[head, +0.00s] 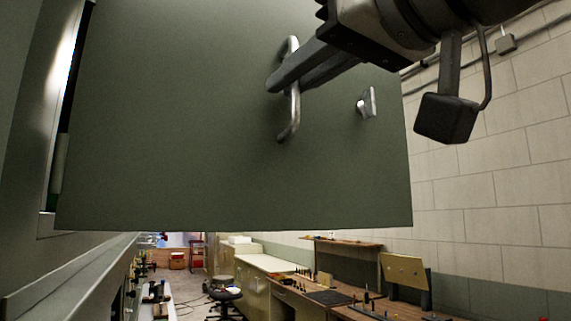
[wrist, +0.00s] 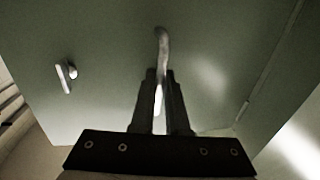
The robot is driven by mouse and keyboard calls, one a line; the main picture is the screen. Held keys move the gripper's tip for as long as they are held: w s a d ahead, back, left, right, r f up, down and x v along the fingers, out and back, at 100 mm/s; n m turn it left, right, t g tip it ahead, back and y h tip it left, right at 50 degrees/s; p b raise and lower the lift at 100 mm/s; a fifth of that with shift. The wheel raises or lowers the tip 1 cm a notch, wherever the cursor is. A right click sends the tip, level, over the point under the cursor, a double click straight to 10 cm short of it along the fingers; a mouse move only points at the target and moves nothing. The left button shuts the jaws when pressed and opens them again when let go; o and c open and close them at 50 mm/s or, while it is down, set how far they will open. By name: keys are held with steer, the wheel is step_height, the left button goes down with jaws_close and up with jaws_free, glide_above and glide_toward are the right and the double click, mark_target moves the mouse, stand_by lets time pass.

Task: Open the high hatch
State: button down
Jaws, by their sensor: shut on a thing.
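The high hatch (head: 180,120) is a large grey-green panel. In the wrist view the fingers (wrist: 161,95) close on the handle (wrist: 162,45), and the latch (wrist: 67,77) shows at the left on the hatch (wrist: 110,60).
The fuselage wall (head: 25,120) runs along the left. A block wall (head: 500,190) stands at the right. Below and beyond the hatch are workbenches (head: 330,296) with tools and a stool (head: 223,290). Some floor shows between them.

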stand_by(0.4)
steer(key=c, duration=1.2)
jaws_free()
steer(key=shift+s, duration=0.1)
steer(key=v, duration=1.7)
steer(key=shift+s, duration=0.2)
